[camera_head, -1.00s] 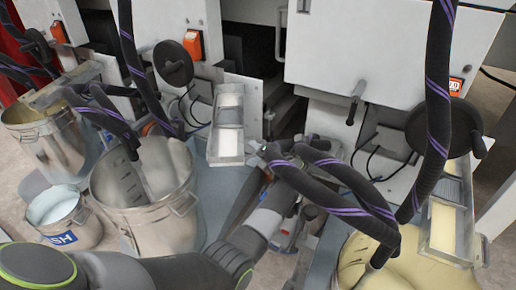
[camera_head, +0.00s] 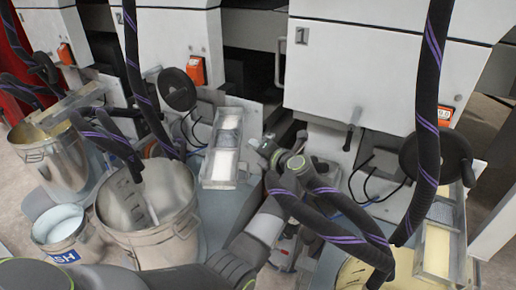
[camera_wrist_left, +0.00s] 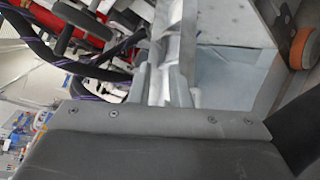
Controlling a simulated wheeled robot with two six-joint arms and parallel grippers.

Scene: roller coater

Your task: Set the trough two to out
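The panel marked 1 (camera_head: 301,36) is on the right machine, and the machine left of it bears a small mark that seems to be 2 (camera_head: 119,17). Below that left machine is a clear-walled trough (camera_head: 221,170) with white content, probably trough two. My left gripper (camera_head: 262,148) is just right of this trough, with a small gap in the picture. In the left wrist view its grey fingers (camera_wrist_left: 165,88) are close together before a pale metal surface; whether they touch or grip anything is unclear. My right gripper is not in view.
Another trough (camera_head: 436,250) with yellowish content is at the right. A large steel pot (camera_head: 165,243), a small white-filled bucket (camera_head: 66,232) and another pot (camera_head: 48,165) stand left. Black hoses (camera_head: 422,150) and a black handwheel (camera_head: 177,89) crowd the space.

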